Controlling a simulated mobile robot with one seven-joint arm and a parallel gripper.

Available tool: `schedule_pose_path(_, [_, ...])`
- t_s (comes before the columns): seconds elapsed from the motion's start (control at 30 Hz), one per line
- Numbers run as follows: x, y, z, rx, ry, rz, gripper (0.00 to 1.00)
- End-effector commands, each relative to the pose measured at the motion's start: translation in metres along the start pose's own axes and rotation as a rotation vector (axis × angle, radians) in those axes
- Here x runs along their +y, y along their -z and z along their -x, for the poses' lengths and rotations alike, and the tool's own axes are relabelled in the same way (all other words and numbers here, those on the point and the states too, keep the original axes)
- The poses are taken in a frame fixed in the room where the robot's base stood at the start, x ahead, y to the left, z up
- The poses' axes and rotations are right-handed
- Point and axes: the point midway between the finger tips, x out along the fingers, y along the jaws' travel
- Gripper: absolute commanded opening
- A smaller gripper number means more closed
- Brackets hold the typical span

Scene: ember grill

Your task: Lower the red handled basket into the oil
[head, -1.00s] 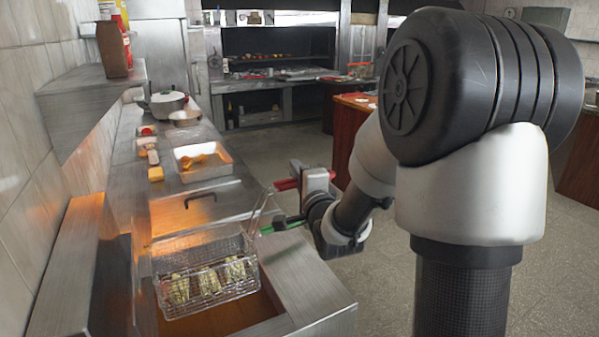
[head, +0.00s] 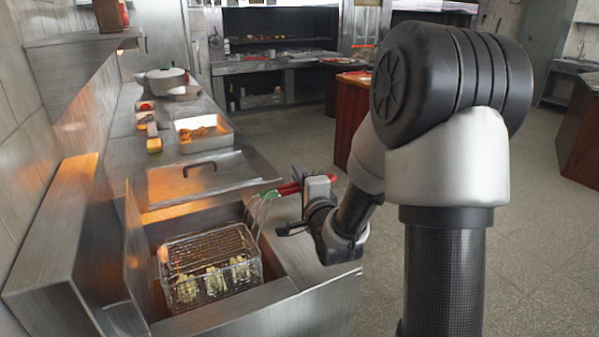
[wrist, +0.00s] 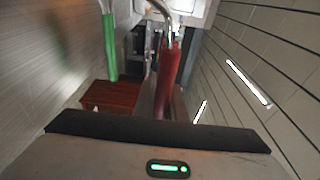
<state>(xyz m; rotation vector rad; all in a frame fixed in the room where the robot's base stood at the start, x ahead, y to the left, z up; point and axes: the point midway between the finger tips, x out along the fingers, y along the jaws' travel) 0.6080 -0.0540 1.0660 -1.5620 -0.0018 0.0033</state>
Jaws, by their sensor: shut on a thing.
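The wire basket (head: 228,248) hangs inside the open fryer well (head: 283,290), with pale yellowish pieces of food (head: 213,283) in it. Its wire handle rises at the right to the red grip (head: 288,189). My gripper (head: 306,187) is shut on the red grip, above the fryer's right rim. The red grip also shows in the wrist view (wrist: 168,75). A green grip (head: 269,195) is close beside the red one and stands left of it in the wrist view (wrist: 109,45). The oil surface is hidden, so I cannot tell how deep the basket sits.
A steel panel (head: 60,250) stands left of the well. Behind the well is a steel cover with a dark handle (head: 206,165). Farther back are a food tray (head: 205,143) and a lidded pot (head: 166,80). Open floor (head: 540,250) lies to the right.

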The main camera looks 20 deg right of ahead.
Motion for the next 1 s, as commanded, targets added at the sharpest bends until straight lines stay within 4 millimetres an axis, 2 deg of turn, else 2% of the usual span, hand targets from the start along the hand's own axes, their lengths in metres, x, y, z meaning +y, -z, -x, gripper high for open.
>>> schedule_pose_path(0.03, [0.013, 0.000, 0.000, 0.000, 0.003, -0.002, 0.00])
schedule_pose_path(0.6, [0.081, 0.001, -0.001, 0.000, 0.003, -0.002, 0.00])
schedule_pose_path(0.8, [0.093, 0.001, -0.001, 0.000, 0.003, -0.002, 0.00])
schedule_pose_path(1.0, [0.096, 0.001, -0.001, 0.000, 0.003, -0.003, 0.00])
